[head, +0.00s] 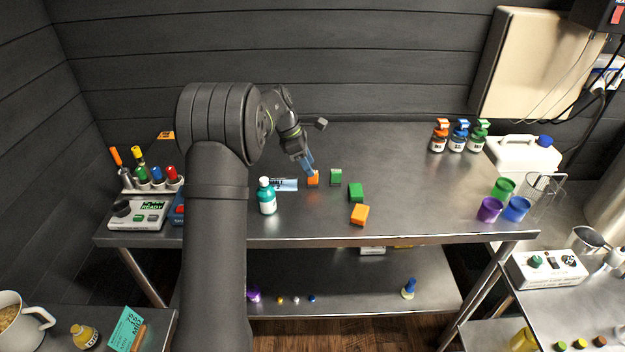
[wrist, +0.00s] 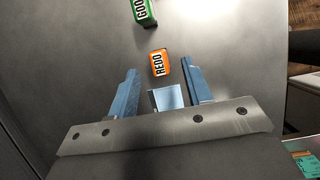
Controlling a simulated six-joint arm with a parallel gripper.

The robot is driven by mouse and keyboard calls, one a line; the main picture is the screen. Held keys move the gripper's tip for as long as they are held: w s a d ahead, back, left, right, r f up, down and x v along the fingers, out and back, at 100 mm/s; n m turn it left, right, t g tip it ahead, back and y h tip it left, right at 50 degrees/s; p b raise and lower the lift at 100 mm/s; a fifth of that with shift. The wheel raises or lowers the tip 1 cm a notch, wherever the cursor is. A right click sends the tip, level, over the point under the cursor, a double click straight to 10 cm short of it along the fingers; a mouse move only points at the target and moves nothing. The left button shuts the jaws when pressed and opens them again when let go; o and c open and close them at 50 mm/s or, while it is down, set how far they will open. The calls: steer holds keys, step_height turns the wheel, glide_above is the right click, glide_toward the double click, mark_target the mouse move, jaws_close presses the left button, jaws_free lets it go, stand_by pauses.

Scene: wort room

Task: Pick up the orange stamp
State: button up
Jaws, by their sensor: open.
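The orange stamp (head: 313,181) stands on the steel table, just below the tip of my gripper (head: 310,168) in the head view. In the wrist view the orange stamp (wrist: 160,65) shows a white label reading REDO. I see no clear contact, and I cannot tell how far the fingertips are above the table. A green stamp (head: 336,177) with a label (wrist: 143,12) stands close by on the right in the head view.
A green block (head: 356,192) and an orange block (head: 359,215) lie to the right. Labelled bottles (head: 458,138) and cups (head: 490,209) stand farther right. The middle right of the table is clear.

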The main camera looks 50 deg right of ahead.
mark_target(315, 171)
steer(key=shift+x, duration=3.05)
steer(key=shift+w, duration=0.2)
jaws_close()
steer(key=shift+r, duration=0.65)
steer(key=r, duration=0.2)
steer(key=s+r, duration=0.1)
steer(key=shift+s+r, duration=0.2)
steer(key=shift+r, duration=0.15)
steer(key=s+r, duration=0.6)
steer(key=s, duration=0.4)
steer(key=shift+s+d, duration=0.15)
steer(key=shift+d, duration=0.1)
